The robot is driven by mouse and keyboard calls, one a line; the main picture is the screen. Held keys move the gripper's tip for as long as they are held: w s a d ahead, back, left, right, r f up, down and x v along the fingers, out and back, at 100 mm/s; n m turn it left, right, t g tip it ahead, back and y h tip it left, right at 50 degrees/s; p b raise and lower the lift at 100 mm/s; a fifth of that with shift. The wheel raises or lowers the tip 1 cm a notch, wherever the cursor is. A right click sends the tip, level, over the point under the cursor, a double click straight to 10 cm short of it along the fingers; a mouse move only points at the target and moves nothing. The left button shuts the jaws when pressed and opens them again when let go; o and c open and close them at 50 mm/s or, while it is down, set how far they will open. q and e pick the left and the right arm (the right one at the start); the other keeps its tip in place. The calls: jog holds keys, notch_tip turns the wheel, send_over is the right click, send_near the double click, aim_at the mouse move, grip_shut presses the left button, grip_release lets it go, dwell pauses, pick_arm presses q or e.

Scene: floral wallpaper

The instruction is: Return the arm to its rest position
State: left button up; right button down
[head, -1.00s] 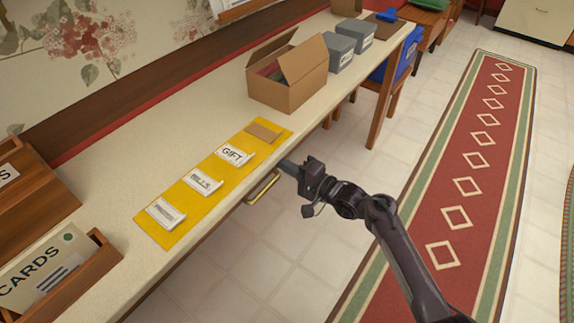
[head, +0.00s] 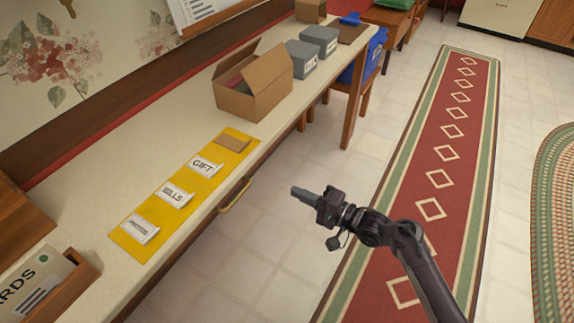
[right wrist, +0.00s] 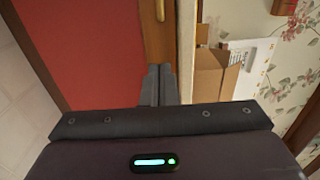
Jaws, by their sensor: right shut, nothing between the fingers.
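My right gripper (head: 300,191) is shut and empty. In the head view it hangs over the tiled floor, a little to the right of the table's front edge and apart from it. In the right wrist view its two fingers (right wrist: 159,84) lie together with nothing between them. My right arm comes in from the lower right of the head view. My left gripper is not in view.
The table (head: 95,205) holds a yellow mat (head: 178,208) with labelled cards, an open cardboard box (head: 253,92) and grey boxes (head: 302,60). A drawer handle (head: 235,197) sticks out at its front. Floor beside the red runner (head: 440,150) is clear.

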jog(key=s+d+f+n+g+h+p, duration=0.1)
jog(key=s+d+f+h+p, duration=0.15)
jog(key=s+f, duration=0.45)
jog(key=s+d+f+n+h+p, duration=0.1)
jog(key=s+d+f+h, duration=0.2)
jog(key=f, duration=0.8)
jog(key=s+d+f+n+g+h+p, duration=0.1)
jog(key=s+d+f+h, duration=0.25)
jog(key=f, duration=0.55)
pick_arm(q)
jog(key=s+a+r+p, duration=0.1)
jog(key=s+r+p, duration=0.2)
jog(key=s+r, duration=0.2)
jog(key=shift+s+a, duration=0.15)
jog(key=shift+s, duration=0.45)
pick_arm(e)
jog(key=s+d+f+n+g+h, duration=0.2)
jog(key=s+f, duration=0.2)
jog(key=s, duration=0.6)
jog(key=s+d+f+n+g+h, duration=0.2)
jog(key=s+d+f, duration=0.1)
jog(key=s, duration=0.7)
jog(key=s+d+f+n+g+h, duration=0.2)
jog(key=s+d+f+g, duration=0.1)
jog(key=s, duration=0.7)
jog(key=shift+f, duration=0.85)
jog(key=shift+s, duration=0.1)
